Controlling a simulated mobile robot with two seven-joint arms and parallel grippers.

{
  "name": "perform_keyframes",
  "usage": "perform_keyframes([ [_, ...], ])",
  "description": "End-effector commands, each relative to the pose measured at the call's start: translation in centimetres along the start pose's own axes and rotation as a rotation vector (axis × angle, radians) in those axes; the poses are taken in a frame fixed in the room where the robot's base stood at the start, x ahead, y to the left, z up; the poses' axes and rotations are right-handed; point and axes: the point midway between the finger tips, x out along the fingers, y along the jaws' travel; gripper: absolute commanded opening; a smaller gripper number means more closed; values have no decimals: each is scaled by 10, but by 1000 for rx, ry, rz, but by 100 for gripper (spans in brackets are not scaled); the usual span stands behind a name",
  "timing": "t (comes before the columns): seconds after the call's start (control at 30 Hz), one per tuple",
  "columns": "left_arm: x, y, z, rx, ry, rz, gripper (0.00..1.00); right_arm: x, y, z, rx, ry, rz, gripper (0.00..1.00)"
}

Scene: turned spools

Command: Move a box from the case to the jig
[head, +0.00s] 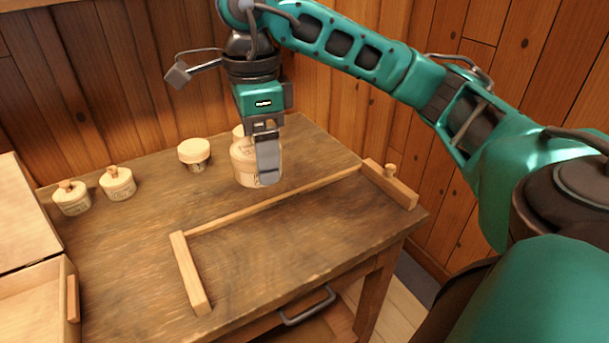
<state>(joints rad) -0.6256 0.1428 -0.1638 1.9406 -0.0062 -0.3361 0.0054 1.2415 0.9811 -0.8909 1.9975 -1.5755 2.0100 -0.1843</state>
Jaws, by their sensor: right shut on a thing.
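My right gripper (264,172) is shut on a pale round wooden box (241,165) with dark lettering, at the back middle of the table in the head view. A finger covers the box's right front side. I cannot tell whether its base touches the table. The jig is a wooden frame on the table: a left bar (190,272), a long thin back rail (270,201) and a right block (390,184) with a small knob. The held box is behind the back rail. The case (40,292), a pale wooden box, is cut off at the left edge. My left gripper is out of view.
Two knobbed round boxes (72,197) (118,182) stand at the table's back left. A flat-topped round piece (194,153) stands left of the held box. The table (130,250) is bare inside the frame. Plank walls close off the back and right.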

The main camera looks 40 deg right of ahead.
Motion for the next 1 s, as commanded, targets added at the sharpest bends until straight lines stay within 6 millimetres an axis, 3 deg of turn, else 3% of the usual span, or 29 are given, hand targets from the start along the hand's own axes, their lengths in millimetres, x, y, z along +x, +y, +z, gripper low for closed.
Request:
perform_keyframes([
  [0.17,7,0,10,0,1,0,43,30,1,0,-3,1,7,49],
  [0.43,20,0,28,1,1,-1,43,96,2,0,-2,1,7,49],
  [0.6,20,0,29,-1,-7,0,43,134,1,-1,-1,4,5,49],
  [1.0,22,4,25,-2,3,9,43,174,1,0,-1,3,4,49],
])
